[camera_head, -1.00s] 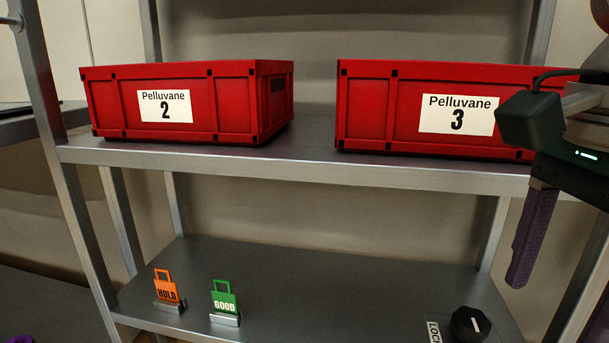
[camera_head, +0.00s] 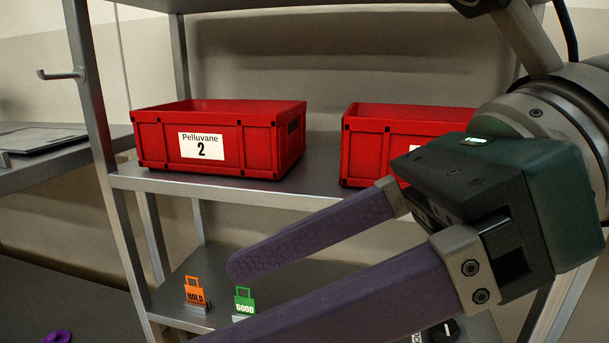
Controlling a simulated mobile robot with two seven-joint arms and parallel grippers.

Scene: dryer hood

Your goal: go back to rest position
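My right gripper (camera_head: 255,300) reaches in from the right, large and close to the camera. Its two purple fingers are spread apart with nothing between them. It covers part of the right red crate and the right part of the lower shelf. My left gripper does not show clearly; a small purple piece (camera_head: 57,336) sits at the bottom left edge, and I cannot tell what it is.
A shelf rack (camera_head: 130,180) holds a red crate labelled Pelluvane 2 (camera_head: 255,150) and another red crate (camera_head: 365,155). Below stand an orange HOLD tag (camera_head: 194,291) and a green GOOD tag (camera_head: 243,302). A dark knob is mostly hidden. A side table (camera_head: 40,165) is at left.

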